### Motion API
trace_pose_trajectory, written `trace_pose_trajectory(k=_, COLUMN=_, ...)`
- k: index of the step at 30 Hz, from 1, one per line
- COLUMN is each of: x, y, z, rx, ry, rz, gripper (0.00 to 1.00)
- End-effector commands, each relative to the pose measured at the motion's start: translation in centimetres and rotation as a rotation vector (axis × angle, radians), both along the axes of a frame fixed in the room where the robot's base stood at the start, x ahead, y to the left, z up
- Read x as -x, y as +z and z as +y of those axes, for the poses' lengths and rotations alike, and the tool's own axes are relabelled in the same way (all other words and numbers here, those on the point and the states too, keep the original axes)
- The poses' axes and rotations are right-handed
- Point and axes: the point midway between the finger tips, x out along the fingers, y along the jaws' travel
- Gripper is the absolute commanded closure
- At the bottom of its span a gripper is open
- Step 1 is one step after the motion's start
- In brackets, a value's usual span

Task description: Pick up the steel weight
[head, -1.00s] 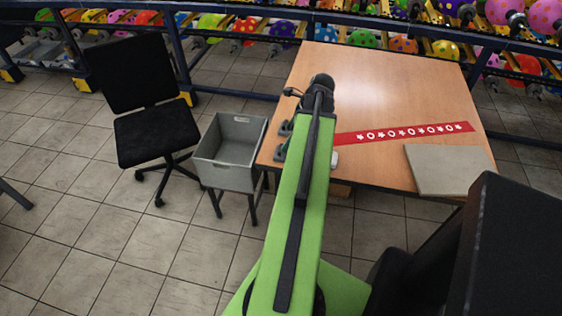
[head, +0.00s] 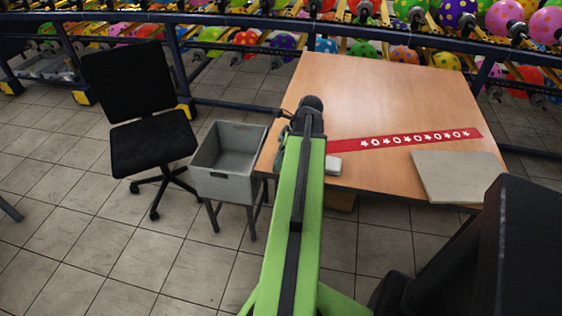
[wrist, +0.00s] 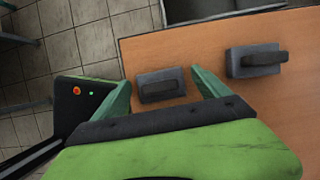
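Two dark grey blocks with raised bar handles, which look like steel weights, lie on the wooden table in the wrist view. One weight (wrist: 161,92) is between the two teal fingers of my gripper (wrist: 160,79). The other weight (wrist: 240,66) is to the right, outside the right finger. My gripper is open, with fingers on either side of the nearer weight; I cannot tell whether they touch it or how high they are. In the head view my arm covers most of the table's left edge, and the weights are not clearly seen there.
The table (head: 385,95) bears a red star strip (head: 410,140), a grey slab (head: 455,175) and a small pale block (head: 333,165). A grey bin (head: 228,163) stands left of the table, beside a black chair (head: 150,140). Balloon racks line the back.

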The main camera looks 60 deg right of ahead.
Motion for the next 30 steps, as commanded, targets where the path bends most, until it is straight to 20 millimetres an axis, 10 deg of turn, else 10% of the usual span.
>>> trace_pose_trajectory(k=19, x=0.06, y=0.01, z=-0.04, rx=0.000, ry=0.000, rz=0.000, gripper=1.00)
trace_pose_trajectory(k=30, x=0.05, y=0.78, z=-0.04, rx=0.000, ry=-0.001, rz=-0.001, gripper=1.00)
